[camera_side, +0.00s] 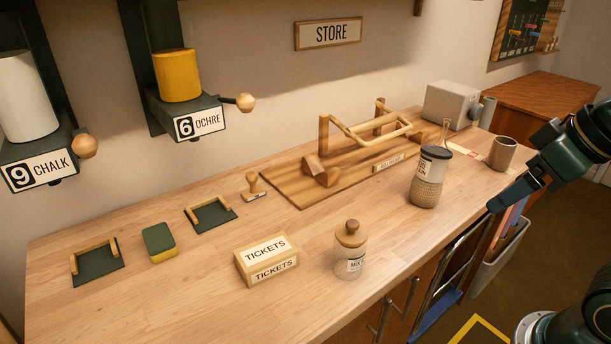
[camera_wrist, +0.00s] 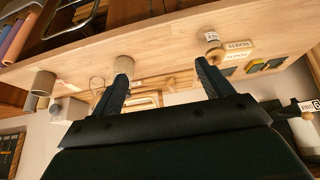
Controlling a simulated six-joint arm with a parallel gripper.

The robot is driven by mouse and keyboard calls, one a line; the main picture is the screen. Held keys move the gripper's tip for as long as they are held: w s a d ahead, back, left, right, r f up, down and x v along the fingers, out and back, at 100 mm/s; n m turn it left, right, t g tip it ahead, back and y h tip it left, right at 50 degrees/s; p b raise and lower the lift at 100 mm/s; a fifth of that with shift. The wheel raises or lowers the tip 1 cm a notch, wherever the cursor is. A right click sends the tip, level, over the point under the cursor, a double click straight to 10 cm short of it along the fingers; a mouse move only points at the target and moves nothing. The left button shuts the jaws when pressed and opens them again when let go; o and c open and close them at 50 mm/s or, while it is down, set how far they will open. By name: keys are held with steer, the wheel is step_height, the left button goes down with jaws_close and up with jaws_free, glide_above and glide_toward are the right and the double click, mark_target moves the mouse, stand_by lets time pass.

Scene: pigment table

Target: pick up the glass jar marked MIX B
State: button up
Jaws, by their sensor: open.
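A small glass jar (camera_side: 351,262) with a round wooden lid stands upright near the table's front edge. Its label reads "MIX"; the letter after it is too small to tell. The jar also shows in the wrist view (camera_wrist: 211,37), beyond the right finger. My gripper (camera_side: 498,203) is at the right in the side view, beyond the table's front edge and well apart from the jar. In the wrist view my gripper (camera_wrist: 163,74) has its two fingers wide apart with nothing held between them.
A TICKETS box (camera_side: 266,262) stands just left of the jar. A woven-based canister with a dark lid (camera_side: 428,178) stands to the right, between jar and gripper. The wood around the jar's right is clear.

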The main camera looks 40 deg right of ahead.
steer(key=w+a+m+g+y, duration=0.2)
steer(key=w+a+m, duration=0.3)
steer(key=w+m, duration=0.4)
steer(key=m+g+y, duration=0.3)
steer(key=m, duration=0.8)
glide_toward(356, 221)
steer(key=shift+w+a+f, duration=0.1)
steer(key=shift+a+f, duration=0.2)
steer(key=shift+f, duration=0.15)
steer(key=shift+h, duration=0.3)
steer(key=x, duration=0.8)
steer(key=shift+f, duration=0.15)
steer(key=shift+w+a+f, duration=0.1)
steer(key=shift+f, duration=0.05)
steer(key=shift+x, duration=2.65)
